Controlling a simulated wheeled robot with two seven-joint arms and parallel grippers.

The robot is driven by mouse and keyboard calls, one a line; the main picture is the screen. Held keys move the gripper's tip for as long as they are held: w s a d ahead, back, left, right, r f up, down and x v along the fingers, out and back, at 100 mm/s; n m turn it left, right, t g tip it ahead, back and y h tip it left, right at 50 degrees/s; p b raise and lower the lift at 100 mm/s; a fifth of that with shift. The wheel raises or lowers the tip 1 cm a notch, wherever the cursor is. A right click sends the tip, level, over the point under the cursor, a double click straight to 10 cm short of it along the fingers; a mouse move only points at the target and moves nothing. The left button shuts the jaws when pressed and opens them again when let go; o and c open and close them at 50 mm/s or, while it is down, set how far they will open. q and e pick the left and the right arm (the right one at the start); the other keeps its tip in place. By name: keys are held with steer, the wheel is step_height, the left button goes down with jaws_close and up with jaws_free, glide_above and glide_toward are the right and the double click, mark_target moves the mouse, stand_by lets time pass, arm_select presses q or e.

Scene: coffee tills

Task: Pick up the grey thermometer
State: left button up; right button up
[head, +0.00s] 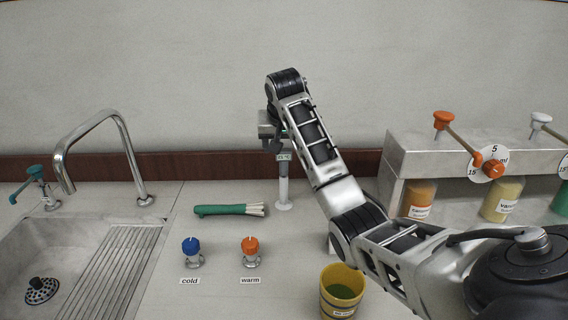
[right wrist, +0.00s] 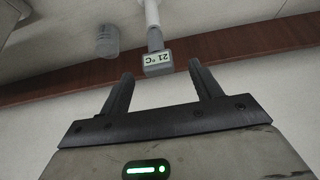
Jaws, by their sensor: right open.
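The grey thermometer (head: 284,156) stands upright in a white holder (head: 284,190) on the counter near the back wall. Its small display reads 21 °C. In the right wrist view the thermometer (right wrist: 157,62) appears upside down, just ahead of and roughly centred between the fingertips. My right gripper (head: 272,138) is at the thermometer's top, partly hidden by my own arm. In the right wrist view the right gripper (right wrist: 160,74) is open, with nothing held between its fingers. I cannot tell whether a finger touches the thermometer. My left gripper is not in view.
A leek (head: 230,210) lies left of the holder. Blue (head: 191,246) and orange (head: 250,246) taps stand in front. A yellow cup (head: 341,290) stands at the front. A sink (head: 60,270) is left; a dispenser rack (head: 400,160) is right. The brown wall strip (head: 228,166) runs close behind.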

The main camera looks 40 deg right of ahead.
mark_target(284, 152)
steer(key=shift+s+p+x, duration=0.2)
steer(key=shift+p+x, duration=0.3)
steer(key=shift+x, duration=2.25)
steer(key=c, duration=1)
